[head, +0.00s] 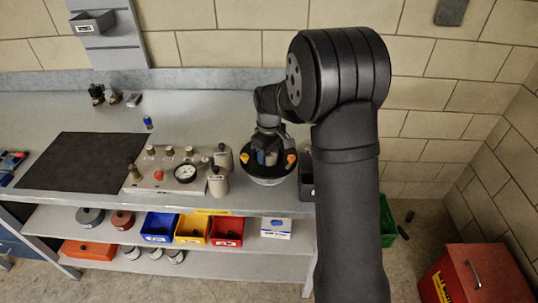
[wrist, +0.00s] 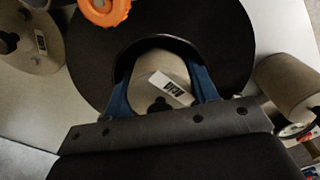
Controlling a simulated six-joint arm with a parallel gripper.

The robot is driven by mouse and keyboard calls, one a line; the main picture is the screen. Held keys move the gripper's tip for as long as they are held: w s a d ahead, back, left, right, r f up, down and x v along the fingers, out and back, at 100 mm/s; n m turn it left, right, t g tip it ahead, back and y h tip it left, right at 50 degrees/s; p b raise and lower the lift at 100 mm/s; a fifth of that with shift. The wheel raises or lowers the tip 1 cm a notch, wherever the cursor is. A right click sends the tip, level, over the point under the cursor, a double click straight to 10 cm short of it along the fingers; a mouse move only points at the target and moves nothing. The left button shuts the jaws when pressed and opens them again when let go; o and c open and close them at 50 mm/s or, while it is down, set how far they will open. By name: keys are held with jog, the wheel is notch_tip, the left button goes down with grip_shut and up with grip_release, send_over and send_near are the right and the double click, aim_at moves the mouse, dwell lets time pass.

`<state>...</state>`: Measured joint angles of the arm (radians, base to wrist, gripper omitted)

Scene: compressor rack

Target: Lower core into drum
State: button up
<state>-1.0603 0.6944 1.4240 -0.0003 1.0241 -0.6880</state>
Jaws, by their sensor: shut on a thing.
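The drum (head: 266,181) is a round vessel with a pale lower body, a wide black top ring and orange knobs. It stands at the bench's front edge in the head view. In the wrist view its black ring (wrist: 235,45) surrounds the opening. My gripper (head: 265,156) points down over the drum's middle. Its blue fingers (wrist: 162,80) are shut on the core (wrist: 150,70), a beige cylinder with a white printed label. The core lines up with the opening. How deep it sits is hidden.
Left of the drum is a panel (head: 170,175) with a gauge (head: 186,173) and valves. Beige cylinders (head: 218,183) stand close between panel and drum. A dark box (head: 307,180) is close on the right. A black mat (head: 75,162) lies farther left.

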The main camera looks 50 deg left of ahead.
jog(key=shift+r, duration=0.25)
jog(key=shift+f, duration=0.1)
jog(key=shift+f, duration=0.25)
jog(key=shift+r, duration=0.15)
jog(key=shift+r, duration=0.2)
dwell(0.3)
jog(key=shift+f, duration=0.25)
jog(key=shift+r, duration=0.25)
dwell(0.3)
jog(key=shift+f, duration=0.25)
jog(key=shift+r, duration=0.3)
